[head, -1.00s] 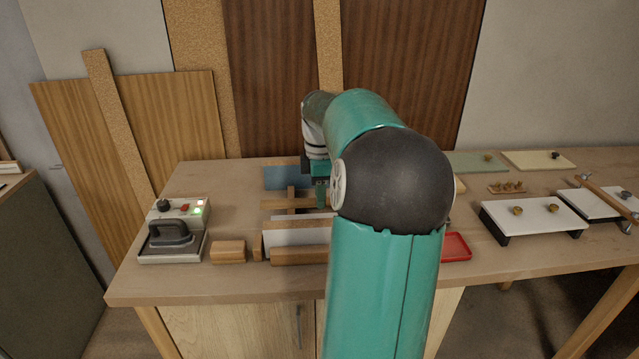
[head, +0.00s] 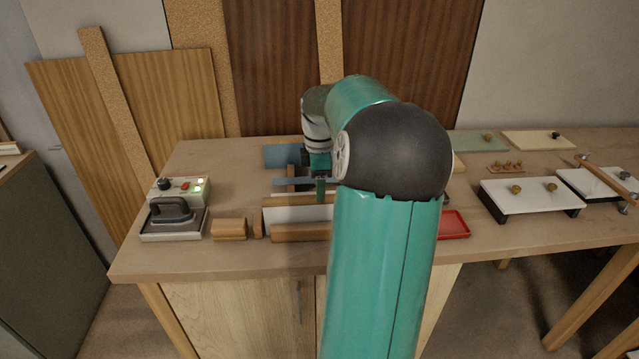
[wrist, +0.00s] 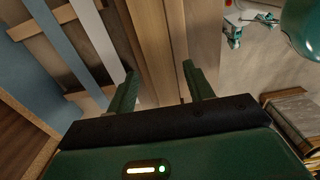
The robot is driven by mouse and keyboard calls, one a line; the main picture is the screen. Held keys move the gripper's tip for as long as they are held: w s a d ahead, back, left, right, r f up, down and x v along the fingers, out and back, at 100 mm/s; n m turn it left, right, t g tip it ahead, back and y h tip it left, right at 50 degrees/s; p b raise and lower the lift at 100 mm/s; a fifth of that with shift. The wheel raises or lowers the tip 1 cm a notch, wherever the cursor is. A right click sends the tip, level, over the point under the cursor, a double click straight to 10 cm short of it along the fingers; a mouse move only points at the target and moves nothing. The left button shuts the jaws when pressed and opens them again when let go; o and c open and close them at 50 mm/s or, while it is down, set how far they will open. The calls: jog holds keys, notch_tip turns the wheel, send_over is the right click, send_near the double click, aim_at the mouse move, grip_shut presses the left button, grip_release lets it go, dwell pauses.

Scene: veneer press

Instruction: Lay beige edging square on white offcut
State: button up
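The white offcut (head: 297,214) lies between wooden bars in the middle of the bench in the head view. The beige edging (wrist: 152,60) is a long wood-coloured strip running between my gripper's fingers in the wrist view. In the head view my gripper (head: 320,190) is at the rear side of the white offcut. I cannot tell whether the edging touches the offcut, as it blends with the wooden bars. My arm hides the right end of the offcut.
A front wooden bar (head: 300,232) borders the offcut. A blue-grey strip (head: 288,181) and a blue panel (head: 281,155) lie behind. An iron on its station (head: 172,210) and a wood block (head: 229,229) stand left. A red tray (head: 454,224) and white-topped plates (head: 532,195) are right.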

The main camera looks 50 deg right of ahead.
jog(key=o, duration=0.6)
jog(key=shift+c, duration=0.2)
notch_tip(320, 180, up, 14)
jog(key=shift+f, duration=0.1)
dwell(0.4)
